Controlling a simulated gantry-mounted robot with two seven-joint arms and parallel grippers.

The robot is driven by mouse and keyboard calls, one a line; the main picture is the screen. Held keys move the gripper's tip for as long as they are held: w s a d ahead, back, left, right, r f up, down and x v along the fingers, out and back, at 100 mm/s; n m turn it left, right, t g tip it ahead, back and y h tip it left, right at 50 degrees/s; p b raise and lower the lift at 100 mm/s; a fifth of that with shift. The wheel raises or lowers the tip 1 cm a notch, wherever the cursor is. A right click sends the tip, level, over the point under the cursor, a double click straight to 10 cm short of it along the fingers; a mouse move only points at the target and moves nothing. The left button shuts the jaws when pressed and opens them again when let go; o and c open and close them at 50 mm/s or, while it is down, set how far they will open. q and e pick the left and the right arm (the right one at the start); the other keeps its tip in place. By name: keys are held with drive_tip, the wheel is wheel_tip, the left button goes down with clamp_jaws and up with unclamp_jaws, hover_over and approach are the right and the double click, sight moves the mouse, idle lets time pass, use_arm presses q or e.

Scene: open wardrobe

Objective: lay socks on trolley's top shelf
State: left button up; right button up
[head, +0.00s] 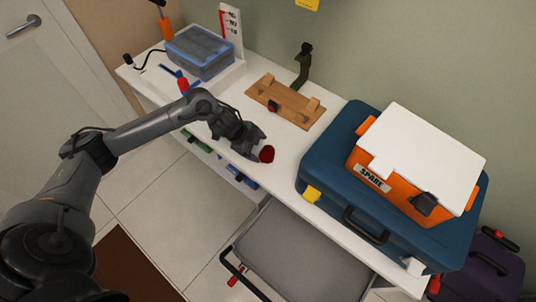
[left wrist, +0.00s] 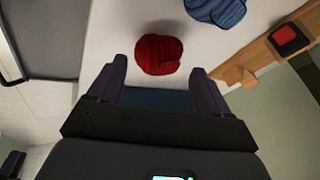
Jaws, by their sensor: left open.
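A dark red rolled pair of socks (head: 267,154) lies on the white bench top; it also shows with its knit in the left wrist view (left wrist: 160,50). My left gripper (head: 257,146) is open beside the red socks. In the left wrist view its two fingertips (left wrist: 158,69) are spread, with the socks just beyond and between them. A blue knitted bundle (left wrist: 215,10) lies near the red one on the bench; in the head view I cannot make it out. The trolley's grey top shelf (head: 295,255) stands in front of the bench and looks bare where visible. My right gripper is out of view.
A blue case (head: 330,160) with an orange and white box (head: 415,160) on it fills the bench's right side. A wooden rack (head: 285,102) stands behind the socks. A blue-rimmed grey box (head: 200,52) is at the far left. A dark handle (head: 240,272) edges the trolley.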

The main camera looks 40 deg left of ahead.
sight(264, 150)
use_arm(q)
drive_tip(key=b+x, duration=0.2)
drive_tip(key=x, duration=0.2)
drive_tip(key=shift+w+d+f, duration=0.1)
drive_tip(key=shift+d, duration=0.05)
drive_tip(key=shift+w+d+f, duration=0.15)
drive_tip(key=shift+w+f, duration=0.1)
drive_tip(key=shift+f, duration=0.25)
drive_tip(key=c, duration=0.8)
drive_tip(key=shift+r, duration=0.15)
